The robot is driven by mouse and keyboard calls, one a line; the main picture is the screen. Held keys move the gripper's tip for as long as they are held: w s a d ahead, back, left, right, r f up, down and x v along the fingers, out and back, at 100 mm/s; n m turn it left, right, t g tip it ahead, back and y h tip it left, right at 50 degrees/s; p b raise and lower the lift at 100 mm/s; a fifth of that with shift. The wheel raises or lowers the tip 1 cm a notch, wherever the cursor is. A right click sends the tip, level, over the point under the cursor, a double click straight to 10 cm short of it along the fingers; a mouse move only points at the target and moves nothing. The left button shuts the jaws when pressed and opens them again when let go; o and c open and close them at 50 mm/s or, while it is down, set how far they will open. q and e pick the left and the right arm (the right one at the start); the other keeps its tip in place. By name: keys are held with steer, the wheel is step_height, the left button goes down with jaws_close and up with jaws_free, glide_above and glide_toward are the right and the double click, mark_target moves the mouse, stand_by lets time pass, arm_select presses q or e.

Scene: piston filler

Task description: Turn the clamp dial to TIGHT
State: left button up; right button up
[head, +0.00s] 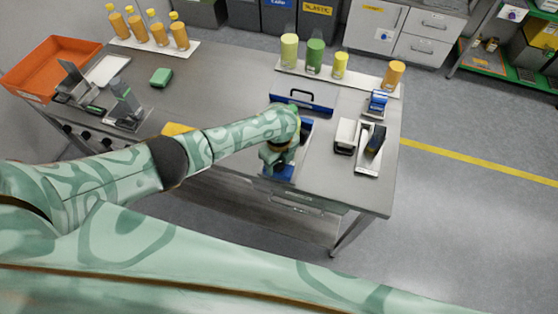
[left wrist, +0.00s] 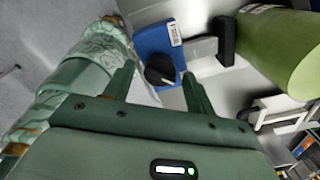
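The clamp dial, a black round knob (left wrist: 160,68), sits on a blue block (left wrist: 152,40) with a small white label in the left wrist view. Its setting and any TIGHT marking cannot be read. My left gripper (left wrist: 158,76) is open, with its two green fingers on either side of the dial in the picture. Whether they touch the dial cannot be told. In the head view my left gripper (head: 278,160) reaches down over a blue-ended fixture (head: 284,172) near the front edge of the bench, and hides the dial. My right gripper is not in view.
The grey bench (head: 230,85) carries a blue tray with a black handle (head: 303,95) behind my gripper. Bottles and cups line the back edge. A large green cylinder (left wrist: 275,50) is close by in the wrist view.

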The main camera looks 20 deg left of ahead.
mark_target(279, 164)
arm_select(q)
step_height(279, 164, up, 16)
steer(key=p, duration=0.6)
steer(key=shift+r, duration=0.15)
